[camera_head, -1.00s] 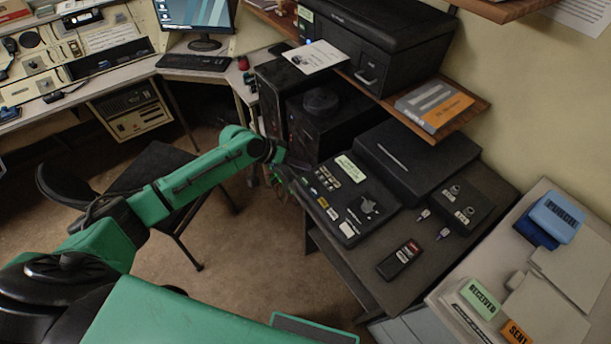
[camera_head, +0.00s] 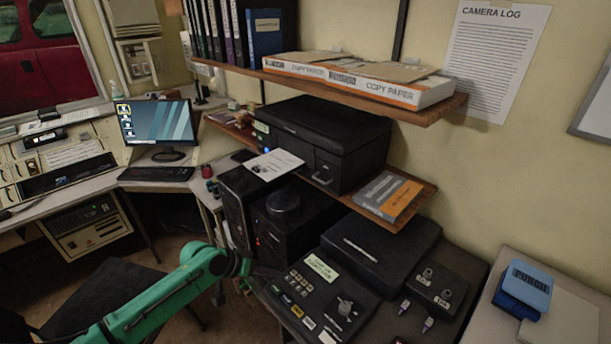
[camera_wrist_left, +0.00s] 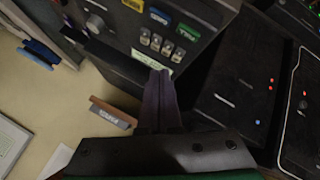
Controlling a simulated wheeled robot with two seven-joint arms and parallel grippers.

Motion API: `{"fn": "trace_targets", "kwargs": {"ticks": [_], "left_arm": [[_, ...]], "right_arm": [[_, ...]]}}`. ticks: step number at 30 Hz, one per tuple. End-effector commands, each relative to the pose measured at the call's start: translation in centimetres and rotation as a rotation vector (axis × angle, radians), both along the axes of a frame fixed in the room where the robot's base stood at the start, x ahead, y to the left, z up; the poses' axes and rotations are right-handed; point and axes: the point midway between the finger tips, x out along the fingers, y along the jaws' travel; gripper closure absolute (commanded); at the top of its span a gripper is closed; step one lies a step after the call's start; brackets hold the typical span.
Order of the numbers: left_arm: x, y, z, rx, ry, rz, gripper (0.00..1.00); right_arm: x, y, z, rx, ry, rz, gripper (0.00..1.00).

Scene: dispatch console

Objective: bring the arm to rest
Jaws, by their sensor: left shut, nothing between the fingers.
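My left arm is green and comes in from the lower left in the head view. Its gripper (camera_head: 256,275) is small and dark there, beside the left edge of the black switch panel (camera_head: 345,300). In the left wrist view the dark fingers of this gripper (camera_wrist_left: 161,76) are together with nothing between them. The panel with coloured labels and switches (camera_wrist_left: 165,28) is beyond the fingertips; I cannot tell whether they touch it. My right gripper is in neither view.
Black computer towers (camera_head: 238,200) stand just behind the gripper. A shelf with a black printer (camera_head: 322,140) is above. A black chair (camera_head: 95,290) is at lower left. A desk with a monitor (camera_head: 158,122) stands further back.

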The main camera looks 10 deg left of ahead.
Motion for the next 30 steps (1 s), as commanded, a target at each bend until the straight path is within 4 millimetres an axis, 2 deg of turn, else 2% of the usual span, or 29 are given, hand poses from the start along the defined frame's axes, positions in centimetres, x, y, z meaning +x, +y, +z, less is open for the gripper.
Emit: {"fn": "trace_targets", "kwargs": {"ticks": [2, 5, 6, 9, 11, 14, 21, 27, 30], "left_arm": [[-1.1, -1.2, -0.5, 0.007, 0.003, -0.033, 1.00], [-4.8, -4.8, -1.6, 0.048, -0.005, -0.137, 1.00], [-6.6, -6.1, -1.8, 0.076, -0.017, -0.176, 1.00], [-10.1, -6.9, -1.6, 0.164, -0.046, -0.206, 1.00], [-11.5, -6.1, -1.3, 0.219, -0.053, -0.189, 1.00], [-13.6, -3.8, -0.9, 0.305, -0.043, -0.133, 1.00], [-18.8, 3.2, 0.0, 0.497, 0.051, 0.036, 1.00], [-23.1, 8.3, 0.9, 0.625, 0.150, 0.158, 1.00], [-22.5, 8.2, -2.5, 0.631, 0.163, 0.150, 1.00]], "right_arm": [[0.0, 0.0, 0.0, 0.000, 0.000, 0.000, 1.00], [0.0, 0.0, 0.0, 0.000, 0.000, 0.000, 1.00], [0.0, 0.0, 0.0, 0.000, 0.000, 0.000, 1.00], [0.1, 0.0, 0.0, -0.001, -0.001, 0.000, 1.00], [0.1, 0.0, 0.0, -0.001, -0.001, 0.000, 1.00], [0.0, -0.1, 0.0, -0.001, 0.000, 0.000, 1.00], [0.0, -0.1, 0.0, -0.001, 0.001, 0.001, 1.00], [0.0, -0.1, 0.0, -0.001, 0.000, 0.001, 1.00], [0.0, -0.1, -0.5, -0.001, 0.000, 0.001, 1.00]]}}
